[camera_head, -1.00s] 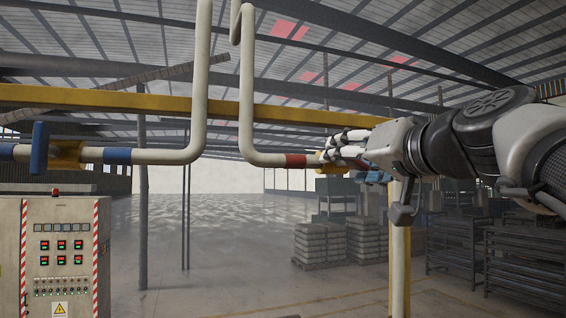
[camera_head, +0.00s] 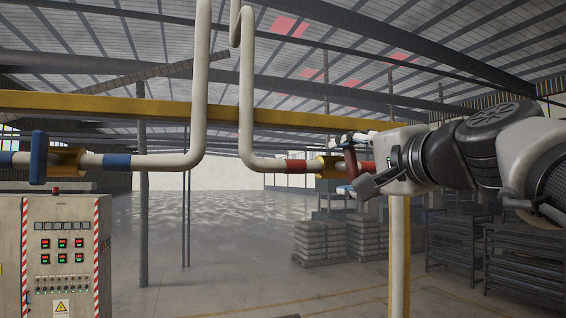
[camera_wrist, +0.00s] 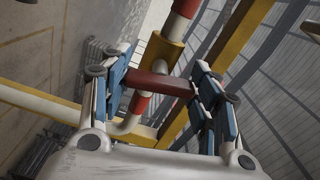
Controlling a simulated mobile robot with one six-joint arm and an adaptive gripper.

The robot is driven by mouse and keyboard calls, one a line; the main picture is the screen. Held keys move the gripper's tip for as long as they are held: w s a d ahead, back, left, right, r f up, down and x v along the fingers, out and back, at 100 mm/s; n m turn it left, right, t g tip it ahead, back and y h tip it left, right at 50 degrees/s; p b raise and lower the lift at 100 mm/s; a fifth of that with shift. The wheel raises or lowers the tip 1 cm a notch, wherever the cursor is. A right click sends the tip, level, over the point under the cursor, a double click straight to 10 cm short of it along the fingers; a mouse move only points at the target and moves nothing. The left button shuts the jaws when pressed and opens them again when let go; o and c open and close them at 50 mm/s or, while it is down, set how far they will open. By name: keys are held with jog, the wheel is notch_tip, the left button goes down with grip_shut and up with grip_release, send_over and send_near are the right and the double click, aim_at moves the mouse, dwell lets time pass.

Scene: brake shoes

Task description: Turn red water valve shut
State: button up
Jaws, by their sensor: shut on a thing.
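The red valve handle (camera_head: 351,165) stands upright in the head view, across the end of the horizontal pipe with the yellow valve body (camera_head: 326,167). My gripper (camera_head: 348,163) reaches it from the right, one finger at the handle's upper end and one at its lower end. In the wrist view the dark red handle (camera_wrist: 161,83) spans the gap between the blue-padded fingers of my gripper (camera_wrist: 162,87). The gripper is shut on the handle by its ends. The yellow valve body (camera_wrist: 161,51) is behind the handle there. The exact contact at the pads is partly hidden.
A similar valve with a blue handle (camera_head: 39,157) is at the far left. A yellow beam (camera_head: 200,111) runs behind the pipes. A control cabinet (camera_head: 62,255) stands at lower left. Stacked pallets (camera_head: 322,242) and dark racks (camera_head: 510,260) are at right. The middle floor is clear.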

jog(key=shift+m, duration=1.1)
jog(key=shift+p, duration=0.3)
jog(key=o, duration=1.1)
